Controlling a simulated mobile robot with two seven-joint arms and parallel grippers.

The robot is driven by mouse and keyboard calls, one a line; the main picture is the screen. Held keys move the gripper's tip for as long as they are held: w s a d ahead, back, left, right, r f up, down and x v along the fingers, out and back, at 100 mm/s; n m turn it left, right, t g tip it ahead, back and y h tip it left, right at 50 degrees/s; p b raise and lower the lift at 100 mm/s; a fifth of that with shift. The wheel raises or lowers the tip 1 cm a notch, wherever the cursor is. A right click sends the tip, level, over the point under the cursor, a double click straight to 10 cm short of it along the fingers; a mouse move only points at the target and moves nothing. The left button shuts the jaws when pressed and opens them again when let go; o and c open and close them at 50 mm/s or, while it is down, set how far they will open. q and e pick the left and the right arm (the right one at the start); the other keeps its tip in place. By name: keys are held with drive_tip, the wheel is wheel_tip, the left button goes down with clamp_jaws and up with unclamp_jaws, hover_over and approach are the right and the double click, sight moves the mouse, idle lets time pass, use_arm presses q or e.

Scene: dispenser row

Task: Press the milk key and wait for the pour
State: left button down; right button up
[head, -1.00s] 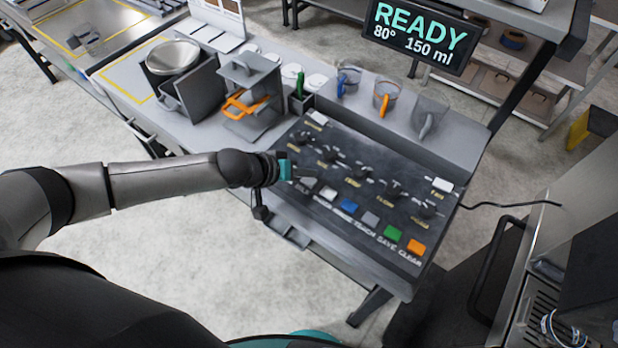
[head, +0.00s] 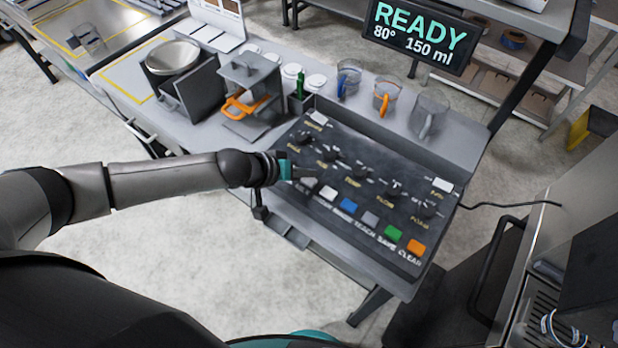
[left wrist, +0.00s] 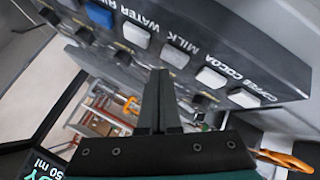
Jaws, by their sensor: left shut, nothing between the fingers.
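My left gripper (head: 306,172) is shut and empty, held over the left end of the dark key panel (head: 375,240). In the left wrist view its closed fingertips (left wrist: 158,74) are close to the whitish milk key (left wrist: 174,56), under the label MILK. I cannot tell whether they touch it. The water key (left wrist: 135,37) and cocoa key (left wrist: 210,77) flank it. In the head view the milk key (head: 310,183) is just below the fingers. The display (head: 420,35) reads READY, 80°, 150 ml. My right gripper is not in view.
Cups with a blue handle (head: 348,80), an orange handle (head: 387,97) and a grey handle (head: 430,112) stand on the ledge behind the panel. Several knobs (head: 395,190) rise from the panel. A grey stand with an orange part (head: 243,104) is to the left.

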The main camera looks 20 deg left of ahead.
sight(306, 183)
use_arm(q)
drive_tip(key=shift+f, duration=0.1)
drive_tip(key=shift+f, duration=0.35)
drive_tip(key=shift+f+b, duration=0.45)
drive_tip(key=shift+f, duration=0.05)
idle(0.6)
drive_tip(key=shift+r, duration=0.1)
drive_tip(key=shift+r+p, duration=0.8)
drive_tip(key=shift+p, duration=0.25)
drive_tip(key=shift+r, duration=0.1)
wheel_tip(306, 183, up, 5)
drive_tip(key=p, duration=0.4)
drive_tip(key=shift+p, duration=0.4)
